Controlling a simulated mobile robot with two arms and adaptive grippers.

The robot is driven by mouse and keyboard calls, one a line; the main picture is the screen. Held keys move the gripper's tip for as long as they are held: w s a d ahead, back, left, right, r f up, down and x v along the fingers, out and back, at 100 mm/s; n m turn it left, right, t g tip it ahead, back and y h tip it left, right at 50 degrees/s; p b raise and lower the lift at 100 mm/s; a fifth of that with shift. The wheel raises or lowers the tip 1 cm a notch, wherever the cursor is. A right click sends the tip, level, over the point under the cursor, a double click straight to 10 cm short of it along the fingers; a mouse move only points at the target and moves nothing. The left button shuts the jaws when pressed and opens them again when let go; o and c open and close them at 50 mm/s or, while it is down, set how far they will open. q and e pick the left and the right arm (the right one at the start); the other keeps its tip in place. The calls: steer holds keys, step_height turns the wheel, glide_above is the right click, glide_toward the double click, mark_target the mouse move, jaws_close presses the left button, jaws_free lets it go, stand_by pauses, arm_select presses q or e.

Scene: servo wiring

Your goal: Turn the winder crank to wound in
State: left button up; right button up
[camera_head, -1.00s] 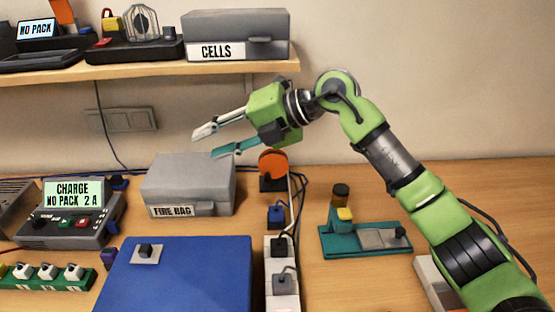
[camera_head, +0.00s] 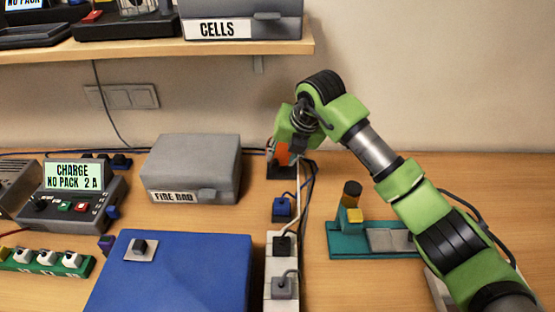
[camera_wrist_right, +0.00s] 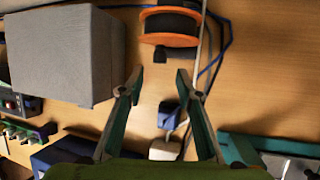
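The winder (camera_wrist_right: 169,40) has an orange spool rim and a dark core at the top of the right wrist view. A small black knob (camera_wrist_right: 160,54), possibly the crank's handle, sits at its lower left edge. In the head view the winder's black base (camera_head: 281,173) shows behind the blue plug, and my right gripper covers much of the orange disc. My right gripper (camera_wrist_right: 161,78) is open and empty, its two fingers apart just short of the winder in the wrist view. In the head view its green body (camera_head: 292,128) points down over the winder. My left gripper is out of view.
A grey fire bag box (camera_head: 190,165) stands left of the winder. A blue box (camera_head: 195,280) and a power strip (camera_head: 281,308) with plugs lie in front. A teal fixture (camera_head: 350,245) is to the right. A shelf (camera_head: 150,50) overhangs the back left.

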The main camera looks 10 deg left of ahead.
mark_target(276, 166)
steer(key=x, duration=0.5)
steer(key=shift+w+a+f+p, duration=0.15)
steer(key=shift+f+p, duration=0.15)
steer(key=shift+p, duration=0.1)
jaws_close()
